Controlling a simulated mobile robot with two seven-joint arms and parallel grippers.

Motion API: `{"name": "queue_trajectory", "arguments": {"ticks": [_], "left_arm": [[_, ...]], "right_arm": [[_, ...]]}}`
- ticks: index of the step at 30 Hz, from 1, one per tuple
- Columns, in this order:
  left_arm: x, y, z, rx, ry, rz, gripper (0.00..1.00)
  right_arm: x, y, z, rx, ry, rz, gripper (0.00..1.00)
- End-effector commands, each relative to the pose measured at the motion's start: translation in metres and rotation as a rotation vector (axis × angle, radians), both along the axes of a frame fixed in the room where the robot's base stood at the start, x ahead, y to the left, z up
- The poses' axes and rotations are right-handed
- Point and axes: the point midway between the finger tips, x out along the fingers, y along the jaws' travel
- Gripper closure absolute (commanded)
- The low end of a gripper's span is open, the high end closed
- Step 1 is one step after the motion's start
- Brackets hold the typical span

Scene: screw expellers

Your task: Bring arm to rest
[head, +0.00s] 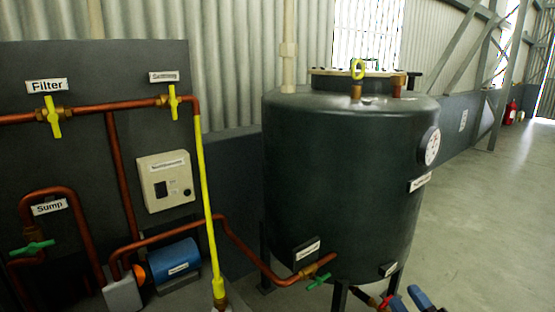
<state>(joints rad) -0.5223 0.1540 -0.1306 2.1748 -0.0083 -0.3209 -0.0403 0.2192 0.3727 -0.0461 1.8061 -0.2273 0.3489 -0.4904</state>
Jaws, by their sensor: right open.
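My right gripper (408,299) shows at the bottom edge, right of centre, as two blue fingertips with a gap between them. It is open, and I see nothing between the fingers. Most of the gripper and its arm are cut off by the frame. A small red valve handle (385,301) is just left of the fingertips, below the large dark tank (335,180). I cannot tell whether the fingers touch it. My left gripper is not in view.
The tank stands on legs, with a green-handled valve (319,281) low at its front. A panel (90,170) with copper pipes, yellow valves and a control box (167,181) is at left. A blue motor (174,266) sits below. Open floor (480,220) lies to the right.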

Motion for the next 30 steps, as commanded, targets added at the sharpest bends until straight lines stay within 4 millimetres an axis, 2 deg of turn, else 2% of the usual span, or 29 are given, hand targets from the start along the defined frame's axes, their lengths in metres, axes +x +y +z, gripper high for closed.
{"name": "queue_trajectory", "arguments": {"ticks": [1,3,5,9,12,15,18,24,27,30], "left_arm": [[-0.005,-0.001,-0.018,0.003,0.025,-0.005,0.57],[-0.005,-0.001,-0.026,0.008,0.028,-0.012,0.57],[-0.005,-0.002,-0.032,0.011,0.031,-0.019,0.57],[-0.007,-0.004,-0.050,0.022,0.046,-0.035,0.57],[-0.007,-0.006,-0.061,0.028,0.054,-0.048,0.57],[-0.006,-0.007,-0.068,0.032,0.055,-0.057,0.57],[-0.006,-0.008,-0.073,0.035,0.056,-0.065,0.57],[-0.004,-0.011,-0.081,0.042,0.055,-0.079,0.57],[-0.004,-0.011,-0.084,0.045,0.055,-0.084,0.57],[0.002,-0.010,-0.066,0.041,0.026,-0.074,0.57]], "right_arm": [[-0.019,0.001,-0.048,0.042,0.098,-0.008,0.58],[-0.043,0.002,-0.084,0.108,0.205,-0.022,0.58],[-0.065,0.002,-0.114,0.164,0.300,-0.038,0.58],[-0.124,0.003,-0.178,0.307,0.532,-0.094,0.58],[-0.168,0.003,-0.213,0.411,0.695,-0.148,0.58],[-0.204,0.003,-0.233,0.497,0.822,-0.201,0.58],[-0.231,0.003,-0.245,0.566,0.919,-0.249,0.58],[-0.275,0.003,-0.258,0.678,1.073,-0.341,0.58],[-0.294,0.002,-0.260,0.729,1.138,-0.387,0.58],[-0.284,0.001,-0.243,0.732,1.098,-0.371,0.58]]}}
